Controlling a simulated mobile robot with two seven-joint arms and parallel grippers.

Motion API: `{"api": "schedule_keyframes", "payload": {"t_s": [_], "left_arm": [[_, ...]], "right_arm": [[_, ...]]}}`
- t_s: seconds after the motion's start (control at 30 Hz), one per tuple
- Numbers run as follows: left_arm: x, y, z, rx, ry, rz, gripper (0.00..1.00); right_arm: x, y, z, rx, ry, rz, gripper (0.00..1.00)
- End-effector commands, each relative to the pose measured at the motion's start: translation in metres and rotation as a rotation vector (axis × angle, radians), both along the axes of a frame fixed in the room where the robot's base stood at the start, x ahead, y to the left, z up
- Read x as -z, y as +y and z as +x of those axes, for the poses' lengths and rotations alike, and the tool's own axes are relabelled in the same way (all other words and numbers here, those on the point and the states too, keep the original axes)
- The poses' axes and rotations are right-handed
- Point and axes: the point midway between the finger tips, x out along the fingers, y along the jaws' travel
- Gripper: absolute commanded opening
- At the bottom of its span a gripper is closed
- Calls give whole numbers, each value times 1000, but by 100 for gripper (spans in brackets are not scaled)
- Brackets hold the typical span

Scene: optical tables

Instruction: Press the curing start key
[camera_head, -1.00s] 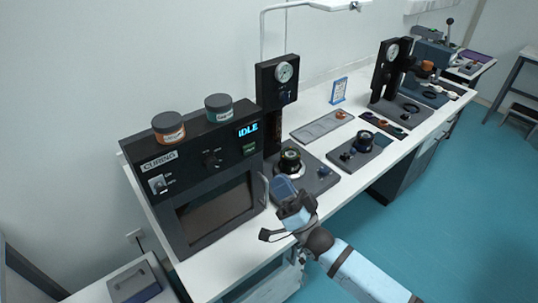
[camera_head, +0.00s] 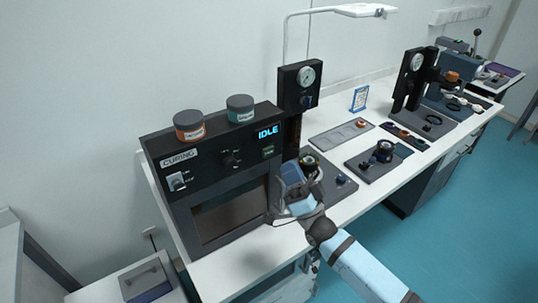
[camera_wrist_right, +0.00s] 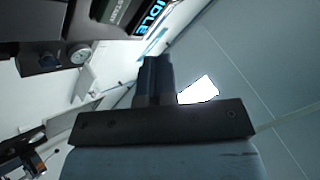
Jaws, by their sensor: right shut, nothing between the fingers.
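The dark curing oven (camera_head: 160,145) stands on the white table, left of centre in the head view. Its blue display (camera_head: 267,132) reads IDLE and also shows at the top of the wrist view (camera_wrist_right: 150,17). A small green key (camera_head: 268,151) sits just below the display. My right gripper (camera_head: 289,172) is shut and empty, to the right of and slightly below the key, with a gap visible in the picture. In the wrist view its closed fingers (camera_wrist_right: 155,72) point toward the upper part of the picture. My left gripper is out of view.
Two lidded jars, orange-labelled (camera_head: 189,126) and teal-labelled (camera_head: 240,109), stand on the oven. A black gauge post (camera_head: 300,85) rises close behind my gripper. A grey tray (camera_head: 335,138) and a dark fixture plate (camera_head: 371,171) lie farther right.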

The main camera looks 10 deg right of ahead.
Motion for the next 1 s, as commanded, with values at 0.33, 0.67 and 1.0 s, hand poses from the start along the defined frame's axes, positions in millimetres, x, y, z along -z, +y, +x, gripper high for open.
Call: {"api": "schedule_keyframes", "payload": {"t_s": [0.33,0.67,1.0], "left_arm": [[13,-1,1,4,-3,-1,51],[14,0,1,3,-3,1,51],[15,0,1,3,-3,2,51]], "right_arm": [[1,12,33,0,0,0,0],[0,13,37,0,1,-1,0],[0,13,36,0,1,-1,0]]}}
